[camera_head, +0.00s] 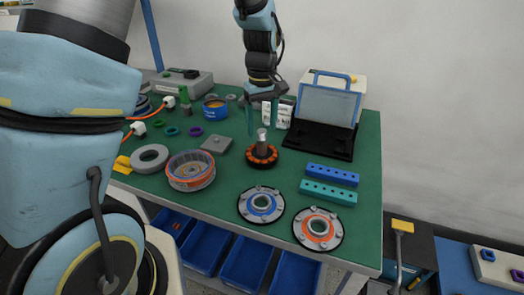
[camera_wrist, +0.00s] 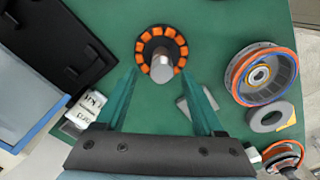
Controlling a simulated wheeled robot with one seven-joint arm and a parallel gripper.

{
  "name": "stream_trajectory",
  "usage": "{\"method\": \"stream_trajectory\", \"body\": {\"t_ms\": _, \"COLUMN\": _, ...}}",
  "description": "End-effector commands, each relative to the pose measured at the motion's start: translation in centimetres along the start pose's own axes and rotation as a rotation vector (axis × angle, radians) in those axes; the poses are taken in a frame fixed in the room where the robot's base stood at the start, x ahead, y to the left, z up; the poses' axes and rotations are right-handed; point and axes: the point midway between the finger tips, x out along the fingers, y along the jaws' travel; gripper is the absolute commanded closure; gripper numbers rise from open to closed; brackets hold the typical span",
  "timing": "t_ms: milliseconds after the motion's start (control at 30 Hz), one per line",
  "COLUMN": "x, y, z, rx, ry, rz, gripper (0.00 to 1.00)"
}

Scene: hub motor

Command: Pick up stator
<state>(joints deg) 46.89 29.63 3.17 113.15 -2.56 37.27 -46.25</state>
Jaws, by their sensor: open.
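The stator (camera_head: 262,157) is a black core ringed with orange windings, with a grey metal shaft standing upright from its middle. It sits on the green table (camera_head: 228,184). In the wrist view the stator (camera_wrist: 147,42) lies just beyond the fingertips, its shaft centred between them. My gripper (camera_head: 262,125) points down above the stator and is open and empty. Its two green fingers also show in the wrist view (camera_wrist: 160,78), one on each side of the shaft. I cannot tell the exact height gap.
An orange-rimmed wheel hub (camera_head: 191,171) and a grey block (camera_head: 216,144) are to the left. Two round covers, blue-centred (camera_head: 261,203) and orange-centred (camera_head: 318,230), lie in front. Blue (camera_head: 332,175) and teal (camera_head: 328,193) bars are right. A black laptop-like stand (camera_head: 318,139) is behind right.

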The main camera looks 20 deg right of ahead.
Motion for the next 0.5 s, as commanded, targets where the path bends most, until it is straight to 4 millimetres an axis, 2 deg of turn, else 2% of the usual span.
{"method": "stream_trajectory", "body": {"t_ms": 167, "x": 1.6, "y": -0.1, "z": 0.3, "rx": 0.000, "ry": -0.004, "rz": -0.004, "gripper": 0.30}}
{"method": "stream_trajectory", "body": {"t_ms": 333, "x": 4.1, "y": -0.2, "z": 0.5, "rx": -0.001, "ry": -0.003, "rz": -0.003, "gripper": 0.30}}
{"method": "stream_trajectory", "body": {"t_ms": 500, "x": 5.3, "y": -0.1, "z": 0.4, "rx": -0.001, "ry": -0.001, "rz": -0.001, "gripper": 0.30}}
